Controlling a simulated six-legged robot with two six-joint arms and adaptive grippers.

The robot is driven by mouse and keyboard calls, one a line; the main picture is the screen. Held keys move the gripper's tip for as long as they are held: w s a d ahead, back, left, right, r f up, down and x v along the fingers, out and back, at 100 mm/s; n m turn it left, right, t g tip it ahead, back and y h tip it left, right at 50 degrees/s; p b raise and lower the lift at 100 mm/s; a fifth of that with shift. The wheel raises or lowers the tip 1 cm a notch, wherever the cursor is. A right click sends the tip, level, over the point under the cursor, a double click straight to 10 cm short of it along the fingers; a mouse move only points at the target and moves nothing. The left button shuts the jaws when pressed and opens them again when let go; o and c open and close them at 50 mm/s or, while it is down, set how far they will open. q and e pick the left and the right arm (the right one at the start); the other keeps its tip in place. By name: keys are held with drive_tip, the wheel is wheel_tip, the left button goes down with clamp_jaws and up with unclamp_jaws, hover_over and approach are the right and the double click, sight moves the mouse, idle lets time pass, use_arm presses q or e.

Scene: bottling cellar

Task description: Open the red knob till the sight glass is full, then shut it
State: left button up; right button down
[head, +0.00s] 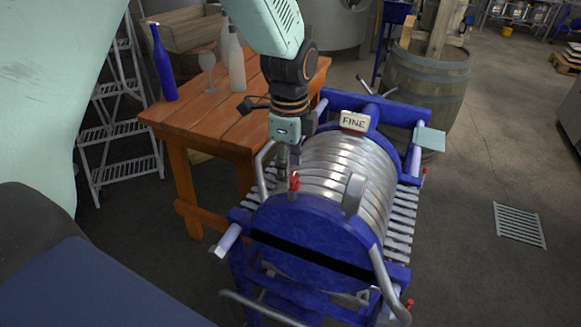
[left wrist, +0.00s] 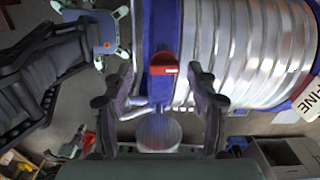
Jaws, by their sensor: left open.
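The red knob (head: 294,181) stands up at the near left of the blue and silver filter press (head: 305,235). In the left wrist view the red knob (left wrist: 164,62) appears beyond and between my fingers, with a gap on both sides. My left gripper (head: 283,172) is open and empty, pointing down close to the knob. A grey upright cylinder (head: 354,194) on the press may be the sight glass; its level cannot be read. A round greyish piece (left wrist: 158,132) sits between the finger bases in the wrist view. My right gripper is not in view.
A sign reading FINE (head: 354,121) stands on the far end of the press. A wooden table (head: 222,125) with a blue bottle (head: 163,62) and a glass (head: 207,68) is to the left. A barrel (head: 428,85) stands behind. The floor at right is mostly clear.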

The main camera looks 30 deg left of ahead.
use_arm(q)
drive_tip(key=shift+w+d+f, duration=0.2)
drive_tip(key=shift+w+f, duration=0.1)
drive_tip(key=shift+f, duration=0.25)
drive_tip(key=shift+w+d+f, duration=0.2)
drive_tip(key=shift+w+f, duration=0.05)
drive_tip(key=shift+f, duration=0.25)
drive_tip(key=shift+s+a+r, duration=0.15)
drive_tip(key=shift+s, duration=0.25)
drive_tip(key=shift+s+a, duration=0.15)
drive_tip(key=shift+c, duration=1.5)
drive_tip(key=shift+w+d, duration=0.25)
drive_tip(key=shift+w, duration=0.25)
drive_tip(key=c, duration=0.5)
drive_tip(key=shift+s+a, duration=0.1)
drive_tip(key=c, duration=0.3)
